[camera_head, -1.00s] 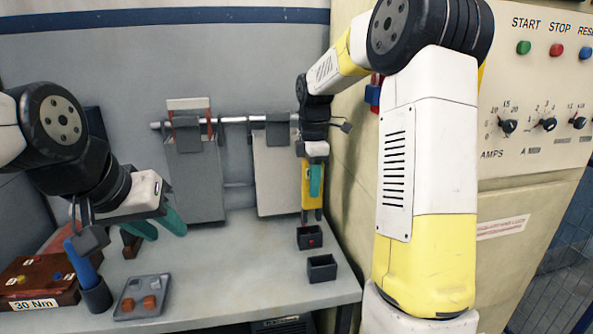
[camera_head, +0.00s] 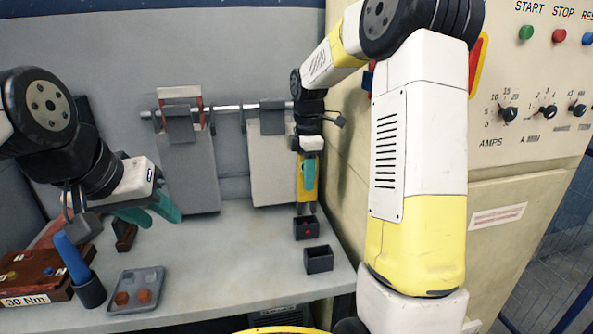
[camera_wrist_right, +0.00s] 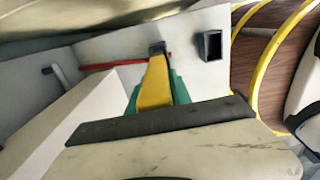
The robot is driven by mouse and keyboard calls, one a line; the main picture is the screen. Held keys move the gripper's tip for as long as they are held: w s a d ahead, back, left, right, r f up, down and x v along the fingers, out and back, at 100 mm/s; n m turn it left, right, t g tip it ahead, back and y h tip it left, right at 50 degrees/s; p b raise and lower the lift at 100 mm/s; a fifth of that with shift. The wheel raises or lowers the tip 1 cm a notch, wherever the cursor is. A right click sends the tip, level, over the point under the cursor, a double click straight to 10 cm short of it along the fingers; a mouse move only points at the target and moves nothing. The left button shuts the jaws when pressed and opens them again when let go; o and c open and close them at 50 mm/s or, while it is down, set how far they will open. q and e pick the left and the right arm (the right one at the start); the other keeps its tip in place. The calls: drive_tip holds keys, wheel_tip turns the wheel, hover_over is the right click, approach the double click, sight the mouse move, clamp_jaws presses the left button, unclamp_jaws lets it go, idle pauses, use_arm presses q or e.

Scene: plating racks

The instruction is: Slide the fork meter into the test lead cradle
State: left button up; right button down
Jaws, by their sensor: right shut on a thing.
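The yellow fork meter (camera_head: 300,186) is upright in my right gripper (camera_head: 310,174), whose teal fingers are shut on it. Its grey prongs point down at the mouth of a small dark box with a red spot, probably the test lead cradle (camera_head: 306,232). I cannot tell whether the prong tips are inside. In the right wrist view the meter (camera_wrist_right: 154,86) lies between the teal fingers (camera_wrist_right: 156,92), its far end over the dark cradle (camera_wrist_right: 157,47), which it partly hides. My left gripper (camera_head: 148,212) is open and empty above the bench's left side.
A second, open dark box (camera_head: 319,262) stands just in front of the cradle. A grey tray (camera_head: 153,276) with orange pieces, a blue-handled tool (camera_head: 70,255) and a brown 30 Nm box (camera_head: 42,270) are left. Grey panels hang from a rail (camera_head: 235,108) behind. The bench middle is clear.

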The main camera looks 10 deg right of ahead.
sight(307, 200)
drive_tip(key=shift+f, duration=3.7)
drive_tip(key=c, duration=1.1)
unclamp_jaws()
